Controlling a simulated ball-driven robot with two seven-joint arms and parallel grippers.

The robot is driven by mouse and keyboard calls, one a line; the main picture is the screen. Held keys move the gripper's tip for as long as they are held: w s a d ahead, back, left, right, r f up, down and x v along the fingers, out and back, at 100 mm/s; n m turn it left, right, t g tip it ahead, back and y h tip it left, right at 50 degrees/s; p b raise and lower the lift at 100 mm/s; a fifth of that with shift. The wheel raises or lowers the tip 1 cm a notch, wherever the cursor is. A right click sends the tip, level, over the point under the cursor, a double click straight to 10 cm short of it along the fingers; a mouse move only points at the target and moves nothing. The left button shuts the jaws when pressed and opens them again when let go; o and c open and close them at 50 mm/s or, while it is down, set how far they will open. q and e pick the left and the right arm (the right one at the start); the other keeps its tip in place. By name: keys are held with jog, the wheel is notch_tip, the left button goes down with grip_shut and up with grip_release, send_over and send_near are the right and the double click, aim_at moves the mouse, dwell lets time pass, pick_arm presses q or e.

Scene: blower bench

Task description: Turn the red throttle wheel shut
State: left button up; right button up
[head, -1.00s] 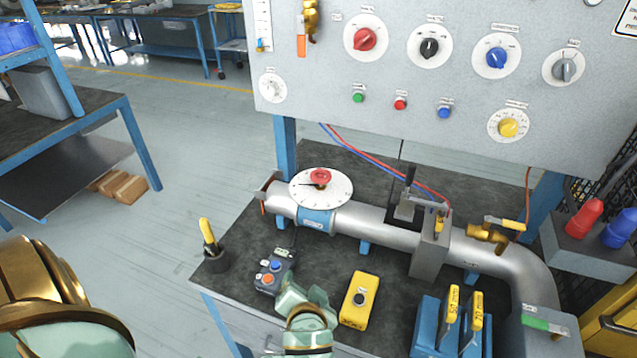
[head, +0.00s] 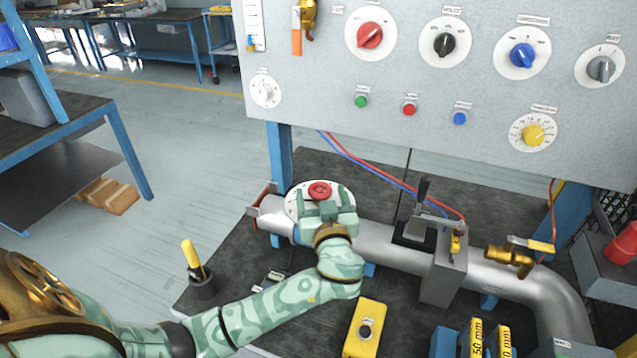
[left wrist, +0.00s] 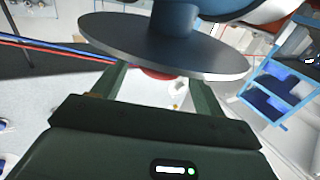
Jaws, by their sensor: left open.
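The red throttle wheel (head: 320,189) sits at the centre of a round white dial (head: 294,205) on the left end of the grey pipe. My left gripper (head: 323,197) reaches in from the front, open, and covers the near part of the dial. Its fingers lie at either side of the wheel. In the left wrist view, part of the red wheel (left wrist: 152,73) shows between the open fingers (left wrist: 160,82), under the dial plate (left wrist: 165,50). I cannot tell whether the fingers touch it. The dial's pointer is hidden. My right gripper is not in view.
A grey panel (head: 420,110) with several knobs stands behind the bench. A black-handled lever (head: 423,190) and a brass valve (head: 508,260) sit along the pipe to the right. A yellow box (head: 365,328) and a black cup (head: 203,285) with a yellow-handled tool stand in front.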

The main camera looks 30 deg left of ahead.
aim_at(318, 183)
pick_arm(q)
jog(key=x, duration=0.5)
jog(key=shift+s+f, duration=0.1)
jog(key=shift+f, duration=0.1)
jog(key=c, duration=1)
jog(key=shift+f, duration=0.1)
